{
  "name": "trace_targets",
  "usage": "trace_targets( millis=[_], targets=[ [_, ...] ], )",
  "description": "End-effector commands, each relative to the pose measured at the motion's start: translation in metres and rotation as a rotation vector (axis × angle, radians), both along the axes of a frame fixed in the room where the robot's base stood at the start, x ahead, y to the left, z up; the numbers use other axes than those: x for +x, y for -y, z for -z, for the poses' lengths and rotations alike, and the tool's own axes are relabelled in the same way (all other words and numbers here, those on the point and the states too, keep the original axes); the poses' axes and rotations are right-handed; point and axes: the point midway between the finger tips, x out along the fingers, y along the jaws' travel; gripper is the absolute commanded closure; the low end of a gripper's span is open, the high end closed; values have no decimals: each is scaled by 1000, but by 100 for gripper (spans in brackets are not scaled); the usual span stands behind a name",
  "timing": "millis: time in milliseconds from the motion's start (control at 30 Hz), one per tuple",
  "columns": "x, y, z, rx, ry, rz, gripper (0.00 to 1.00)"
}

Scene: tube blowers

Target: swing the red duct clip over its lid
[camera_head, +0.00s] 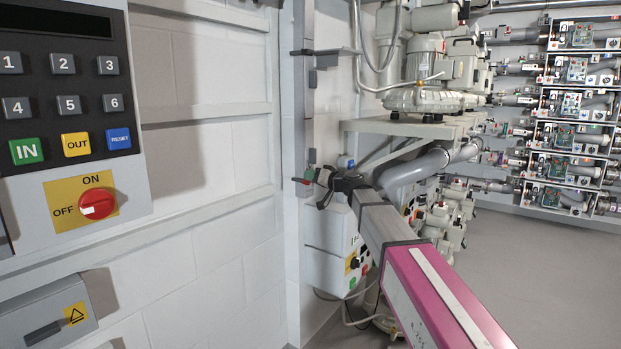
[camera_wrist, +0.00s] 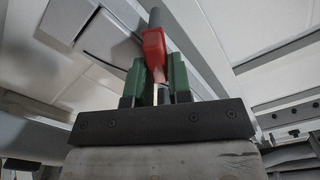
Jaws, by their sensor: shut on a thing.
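The red duct clip (camera_wrist: 154,46) shows in the wrist view between the two green fingers of my gripper (camera_wrist: 157,75). My gripper is shut on the clip's near part, and a dark rod-like end sticks out beyond the red. In the head view my gripper (camera_head: 321,179) is at the lower part of a narrow grey upright duct (camera_head: 304,100) by the wall corner. A small red spot there is too small to identify surely. The grey panels (camera_wrist: 99,33) behind the clip in the wrist view may include the lid; I cannot tell whether the clip lies over it.
A keypad panel (camera_head: 95,165) with a red knob fills the left. A white control box (camera_head: 330,245) hangs just below my gripper. Pumps (camera_head: 425,70) stand on a shelf (camera_head: 400,128) to the right. Open grey floor (camera_head: 560,270) lies at the lower right.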

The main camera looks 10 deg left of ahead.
Motion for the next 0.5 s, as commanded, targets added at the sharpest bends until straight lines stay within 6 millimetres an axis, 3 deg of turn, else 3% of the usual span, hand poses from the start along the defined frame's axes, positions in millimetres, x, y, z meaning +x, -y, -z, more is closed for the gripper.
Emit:
trace_targets(
  millis=[500],
  targets=[
    [8,4,9,186,-452,0,100]
  ],
)
